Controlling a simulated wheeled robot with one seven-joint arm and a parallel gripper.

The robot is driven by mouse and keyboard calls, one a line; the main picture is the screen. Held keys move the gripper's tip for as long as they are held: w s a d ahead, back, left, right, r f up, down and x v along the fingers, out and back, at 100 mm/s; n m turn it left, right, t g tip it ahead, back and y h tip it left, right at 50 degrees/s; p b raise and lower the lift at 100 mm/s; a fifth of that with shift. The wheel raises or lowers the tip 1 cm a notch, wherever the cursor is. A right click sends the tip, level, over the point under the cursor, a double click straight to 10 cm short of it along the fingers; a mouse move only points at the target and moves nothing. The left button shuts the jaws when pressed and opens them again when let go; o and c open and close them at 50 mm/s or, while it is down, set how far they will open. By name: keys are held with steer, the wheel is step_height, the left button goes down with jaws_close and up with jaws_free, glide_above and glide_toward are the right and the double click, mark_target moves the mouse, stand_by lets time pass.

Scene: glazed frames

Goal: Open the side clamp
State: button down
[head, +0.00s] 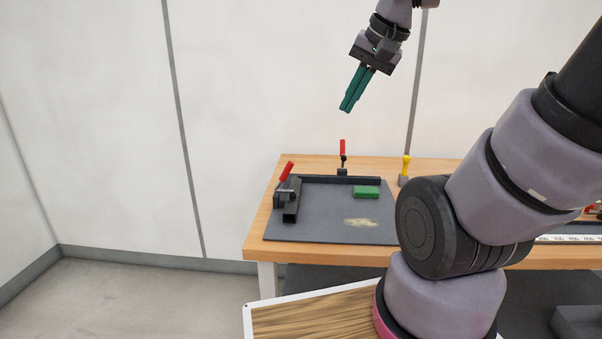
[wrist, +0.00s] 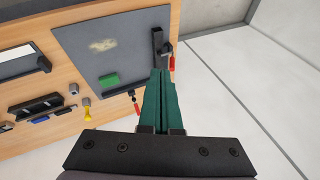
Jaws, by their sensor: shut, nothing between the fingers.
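The side clamp, black with a red handle (head: 287,171), stands at the left edge of the grey plate, its handle tilted up to the right. In the wrist view its red handle (wrist: 172,63) shows just beyond my fingertips. A second clamp with an upright red handle (head: 342,147) stands at the back of the plate; in the wrist view its handle (wrist: 137,109) is left of my fingers. My gripper (head: 345,108), with green fingers, is shut and empty, high above the back of the table. It also shows in the wrist view (wrist: 161,72).
The grey plate (head: 325,232) lies on a wooden table (head: 257,228) with black rails and a green block (head: 366,192). A yellow-topped item (head: 405,167) stands right of it. My arm hides the table's middle. The air around my gripper is free; white wall panels stand behind.

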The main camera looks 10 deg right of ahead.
steer(key=w+d+f+m+y, duration=0.4)
steer(key=w+f+m, duration=0.5)
steer(key=f, duration=0.3)
steer(key=w+d+f+m+t+y, duration=0.1)
steer(key=w+d+f+m+y, duration=0.3)
steer(key=w+f+m, duration=0.5)
step_height(320, 180, down, 4)
steer(key=shift+w+f+m+y, duration=0.1)
steer(key=shift+w+m+y, duration=0.2)
steer(key=shift+w+y, duration=0.85)
glide_toward(284, 178)
steer(key=w+a+f, duration=0.1)
steer(key=w+a, duration=0.1)
steer(key=shift+w+a+r, duration=0.15)
steer(key=shift+w+a, duration=0.3)
steer(key=shift+a, duration=0.25)
